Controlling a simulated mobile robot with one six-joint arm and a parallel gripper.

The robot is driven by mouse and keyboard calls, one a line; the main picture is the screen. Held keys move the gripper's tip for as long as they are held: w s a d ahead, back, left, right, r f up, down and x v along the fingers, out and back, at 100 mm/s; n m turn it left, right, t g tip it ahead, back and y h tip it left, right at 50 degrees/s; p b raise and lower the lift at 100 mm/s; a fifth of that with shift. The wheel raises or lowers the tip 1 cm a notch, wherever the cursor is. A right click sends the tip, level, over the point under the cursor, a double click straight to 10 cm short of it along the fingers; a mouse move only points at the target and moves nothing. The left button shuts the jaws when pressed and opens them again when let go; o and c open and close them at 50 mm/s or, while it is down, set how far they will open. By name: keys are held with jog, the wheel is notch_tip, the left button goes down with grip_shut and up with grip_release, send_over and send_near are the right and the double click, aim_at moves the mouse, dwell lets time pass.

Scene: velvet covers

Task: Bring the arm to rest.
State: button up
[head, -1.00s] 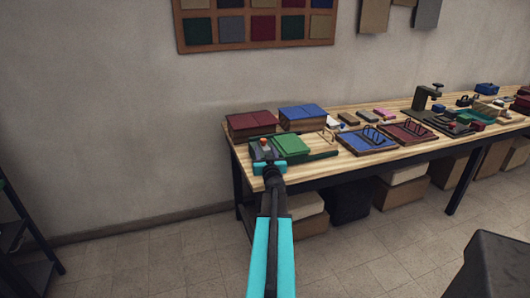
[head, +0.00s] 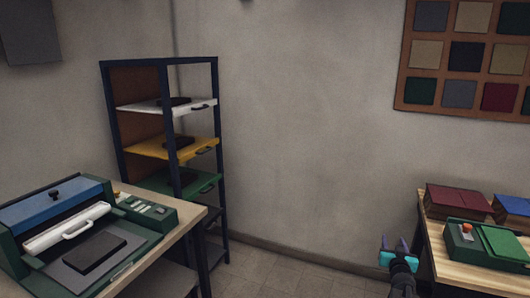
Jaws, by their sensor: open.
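My gripper (head: 394,246) shows in the head view at the lower right, with its two dark fingers apart and pointing up in the picture. Nothing shows between the fingers. Its turquoise body sits just left of the near end of the wooden table (head: 440,272), against the wall and floor behind. Only the last part of my arm is in view, coming up from the bottom edge.
The table carries red covers (head: 458,202), blue covers (head: 512,206) and a green device (head: 470,243). A dark shelf rack (head: 112,115) stands in the corner. A left table (head: 192,216) bears a green-and-blue machine (head: 60,212). Floor shows between the tables.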

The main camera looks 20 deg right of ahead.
jog(key=w+a+f+n+g+y, duration=0.15)
jog(key=w+a+f, duration=0.25)
jog(key=a+f, duration=0.5)
jog(key=w+a+f+t+y, duration=0.15)
jog(key=w+a+f, duration=0.35)
jog(key=a, duration=0.8)
jog(key=s+a+f+g+y, duration=0.2)
jog(key=s+a+f, duration=0.1)
jog(key=a+f, duration=0.55)
jog(key=s+a+f+g+y, duration=0.1)
jog(key=s+a+f+g, duration=0.2)
jog(key=a+f, duration=0.5)
jog(key=s+a+f+n+g+y, duration=0.1)
jog(key=s+a+f+g, duration=0.2)
jog(key=s+a+f, duration=0.5)
jog(key=s+a+f+n+g+y, duration=0.1)
jog(key=s+a+f+n+g, duration=0.15)
jog(key=s+a, duration=0.5)
jog(key=s+a+n+g+y, duration=0.1)
jog(key=s+a+g, duration=0.3)
jog(key=s, duration=1.8)
jog(key=n+g, duration=0.1)
jog(key=g, duration=0.3)
jog(key=shift+s+a+r+n+y, duration=0.2)
jog(key=shift+n+y, duration=0.1)
jog(key=shift+y, duration=0.1)
jog(key=shift+d+g, duration=0.1)
jog(key=shift+g, duration=0.15)
